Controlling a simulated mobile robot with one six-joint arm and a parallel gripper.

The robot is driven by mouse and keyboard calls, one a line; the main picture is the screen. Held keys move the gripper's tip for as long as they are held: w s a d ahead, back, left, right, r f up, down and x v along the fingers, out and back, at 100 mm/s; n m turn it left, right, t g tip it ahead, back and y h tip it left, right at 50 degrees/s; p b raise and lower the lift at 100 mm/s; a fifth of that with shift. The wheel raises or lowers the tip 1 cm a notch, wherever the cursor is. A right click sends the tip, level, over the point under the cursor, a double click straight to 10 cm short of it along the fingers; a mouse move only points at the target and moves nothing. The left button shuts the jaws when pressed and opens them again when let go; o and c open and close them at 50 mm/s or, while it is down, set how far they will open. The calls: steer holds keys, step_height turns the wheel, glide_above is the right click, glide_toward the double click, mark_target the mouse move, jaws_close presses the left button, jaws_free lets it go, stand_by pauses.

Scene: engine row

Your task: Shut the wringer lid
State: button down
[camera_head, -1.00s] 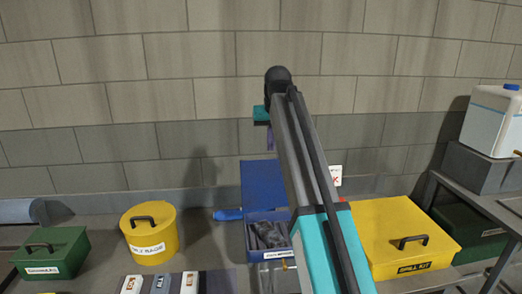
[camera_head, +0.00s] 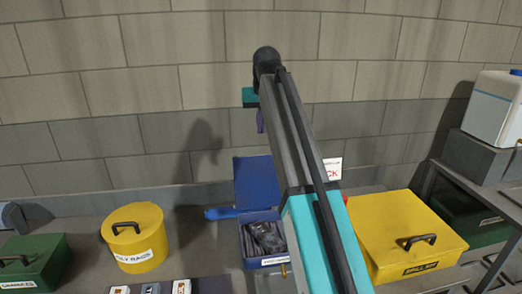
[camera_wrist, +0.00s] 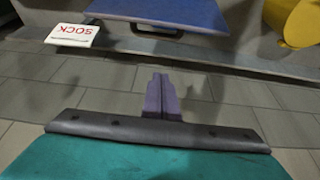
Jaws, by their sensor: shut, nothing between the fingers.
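A blue box (camera_head: 247,242) stands on the bench, with dark grey contents showing inside. Its blue lid (camera_head: 257,182) stands raised at the back, so the box is open. The label on its front is too small to read. My gripper (camera_head: 261,121) is above the lid's top edge, in front of the wall. In the wrist view the purple fingers (camera_wrist: 162,97) are together and empty. The blue lid (camera_wrist: 175,12) shows at the top there, with a dark handle (camera_wrist: 156,31) at its edge, apart from the fingertips. My arm hides the box's right side.
A yellow rag tin (camera_head: 135,245) and a green box (camera_head: 42,262) stand left. A white card (camera_head: 332,168) reading SOCK in the wrist view stands behind. A blue roll-like object (camera_head: 220,213) lies beside the box.

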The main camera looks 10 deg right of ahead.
steer(key=shift+f, duration=0.1)
step_height(320, 180, down, 9)
steer(key=p, duration=0.5)
steer(key=shift+s, duration=0.2)
stand_by(0.7)
steer(key=shift+f, duration=0.1)
